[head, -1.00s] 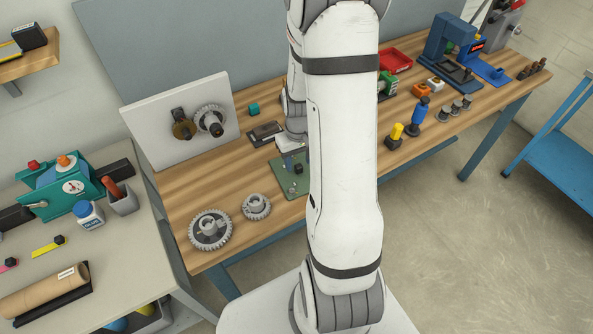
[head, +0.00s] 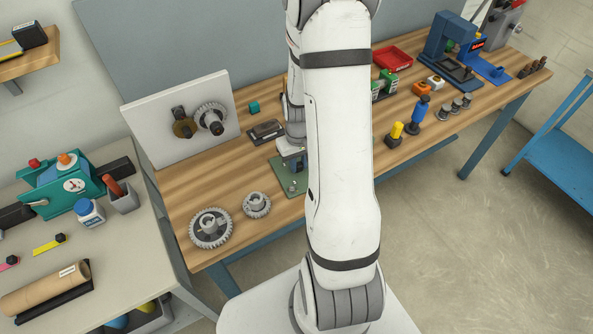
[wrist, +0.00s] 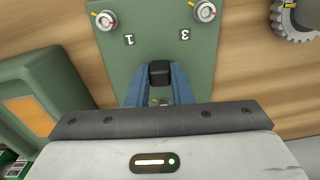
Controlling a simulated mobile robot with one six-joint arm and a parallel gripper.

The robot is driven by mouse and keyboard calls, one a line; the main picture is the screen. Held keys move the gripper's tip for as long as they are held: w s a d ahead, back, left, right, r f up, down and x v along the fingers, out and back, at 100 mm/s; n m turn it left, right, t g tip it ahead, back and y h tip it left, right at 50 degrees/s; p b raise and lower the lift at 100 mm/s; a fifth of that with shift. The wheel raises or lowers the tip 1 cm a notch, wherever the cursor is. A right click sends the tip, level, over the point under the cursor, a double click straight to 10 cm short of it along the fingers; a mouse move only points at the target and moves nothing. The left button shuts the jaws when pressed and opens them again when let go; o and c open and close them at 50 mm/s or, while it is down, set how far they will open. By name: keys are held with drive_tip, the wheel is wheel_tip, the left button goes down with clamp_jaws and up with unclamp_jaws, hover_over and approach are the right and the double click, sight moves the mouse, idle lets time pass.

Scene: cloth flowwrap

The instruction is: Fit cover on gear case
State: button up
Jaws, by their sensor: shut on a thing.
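A flat green plate (head: 281,181), which looks like the cover, lies on the wooden bench. In the wrist view the green plate (wrist: 118,65) shows the marks 1 and 3, each by a round metal screw knob, and a black handle (wrist: 160,73) in its middle. My gripper (wrist: 160,82) has its blue fingers on either side of the handle and is shut on it. The plate appears to be on the bench; I cannot tell if it is lifted. An upright white panel (head: 165,140) with meshed gears (head: 208,118), possibly the gear case, stands at the back left.
Two loose gears, one large (head: 210,228) and one small (head: 257,205), lie left of the plate. A dark box (head: 266,131) sits behind it. A teal machine (head: 62,183) stands on the left table. My arm hides part of the bench.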

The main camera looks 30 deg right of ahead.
drive_tip(key=shift+r, duration=0.1)
clamp_jaws()
wheel_tip(320, 180, up, 10)
drive_tip(key=shift+b, duration=0.45)
drive_tip(key=shift+o, duration=2)
unclamp_jaws()
clamp_jaws()
